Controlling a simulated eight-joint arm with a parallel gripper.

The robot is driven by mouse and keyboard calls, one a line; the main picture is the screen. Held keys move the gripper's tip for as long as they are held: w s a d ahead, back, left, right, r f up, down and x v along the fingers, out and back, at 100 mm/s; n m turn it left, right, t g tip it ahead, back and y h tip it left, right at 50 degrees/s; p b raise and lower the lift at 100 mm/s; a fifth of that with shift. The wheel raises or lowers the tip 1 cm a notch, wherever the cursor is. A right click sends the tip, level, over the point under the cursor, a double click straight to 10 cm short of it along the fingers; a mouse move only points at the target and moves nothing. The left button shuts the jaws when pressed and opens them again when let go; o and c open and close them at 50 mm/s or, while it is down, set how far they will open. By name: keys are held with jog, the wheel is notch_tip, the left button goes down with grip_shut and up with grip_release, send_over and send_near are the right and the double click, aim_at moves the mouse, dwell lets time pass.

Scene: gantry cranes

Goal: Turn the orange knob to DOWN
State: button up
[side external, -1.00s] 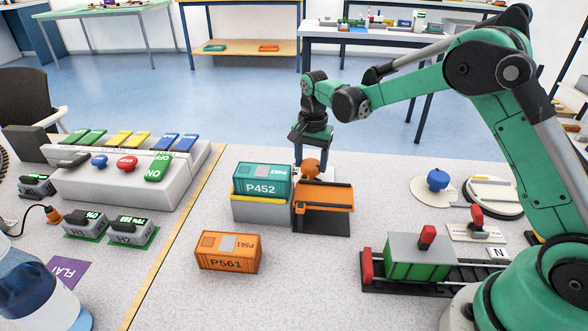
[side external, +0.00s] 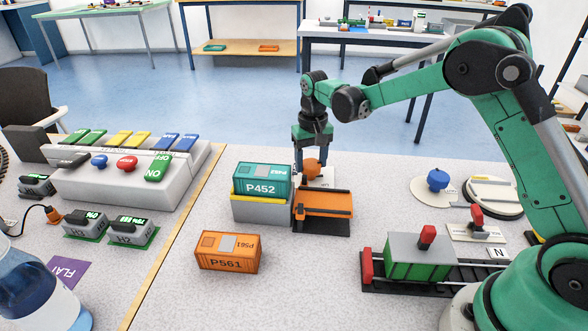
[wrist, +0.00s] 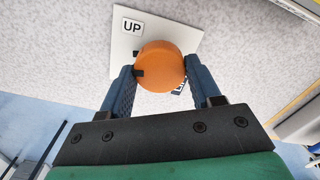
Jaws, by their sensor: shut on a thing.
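The orange knob (wrist: 160,64) is round and sits on a white plate (wrist: 188,38). It also shows in the side external view (side external: 312,169), behind the orange platform. In the wrist view a dark mark is on the knob's left edge. An "UP" label (wrist: 133,27) is at the plate's upper left; a second label (wrist: 178,90) is mostly hidden below the knob. My gripper (wrist: 162,76) has its blue fingers either side of the knob, shut on it. It points down from above in the side external view (side external: 312,164).
An orange platform with dark rails (side external: 324,203) stands just in front of the knob. Left of it, the teal container P452 (side external: 262,181) rests on a grey block. An orange container P561 (side external: 229,252) lies in front. A blue knob (side external: 438,180) is to the right.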

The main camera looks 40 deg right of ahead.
jog(key=n, duration=0.4)
jog(key=shift+n, duration=0.4)
jog(key=n, duration=0.3)
jog(key=shift+n, duration=0.3)
jog(key=n, duration=0.3)
jog(key=shift+n, duration=2.1)
jog(key=o, duration=1.3)
jog(key=shift+r, duration=0.1)
